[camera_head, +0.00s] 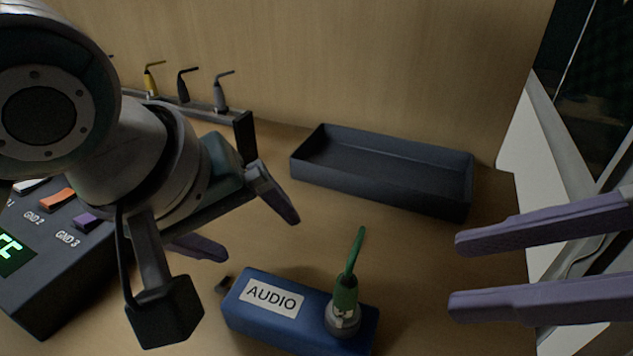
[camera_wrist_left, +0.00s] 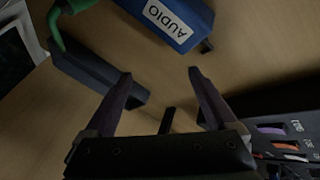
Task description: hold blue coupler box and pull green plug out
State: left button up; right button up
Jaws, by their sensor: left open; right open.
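The blue coupler box (camera_head: 262,318), with a white AUDIO label, lies on the table at the lower middle of the head view. It also shows at the top of the left wrist view (camera_wrist_left: 199,14). The green plug (camera_head: 345,292) stands upright in a metal socket on the box's right part, its green cable rising from it. My left gripper (camera_head: 258,229) is open and empty, above the table and behind and left of the box. My right gripper (camera_head: 457,274) is open and empty, to the right of the plug and apart from it.
A dark empty tray (camera_head: 385,205) stands at the back middle. A dark device (camera_head: 62,262) with coloured switches and a green display is at the left. A rack (camera_head: 180,108) holding several small plugs is behind my left arm. Bare table lies between tray and box.

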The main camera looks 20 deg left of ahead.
aim_at(273, 299)
pick_arm(q)
jog(key=shift+o, duration=0.4)
jog(key=d+n+g, duration=0.2)
jog(key=d+n, duration=0.1)
jog(key=d+n+g+h, duration=0.1)
jog(key=n, duration=0.1)
jog(key=shift+s+d+r, duration=0.15)
jog(key=shift+d+r, duration=0.1)
jog(key=shift+r, duration=0.15)
jog(key=shift+s+a+r+n+g+y, duration=0.1)
jog(key=shift+s+r+n+g+y, duration=0.15)
jog(key=shift+n+g, duration=0.3)
jog(key=shift+s+a+r+n+g+y, duration=0.1)
jog(key=shift+s+r+n+g+y, duration=0.1)
jog(key=shift+n+g, duration=0.35)
jog(key=shift+s+a+r+n+g+y, duration=0.15)
jog(key=shift+s+a+n+g, duration=0.1)
jog(key=shift+n, duration=0.35)
jog(key=shift+s+a+r+n+g+y, duration=0.15)
jog(key=shift+s+n+g, duration=0.1)
jog(key=shift+n, duration=0.35)
jog(key=shift+d+f, duration=0.1)
jog(key=shift+f, duration=0.45)
notch_tip(273, 299, down, 9)
jog(key=shift+r, duration=0.1)
grip_shut()
pick_arm(e)
jog(key=shift+c, duration=0.3)
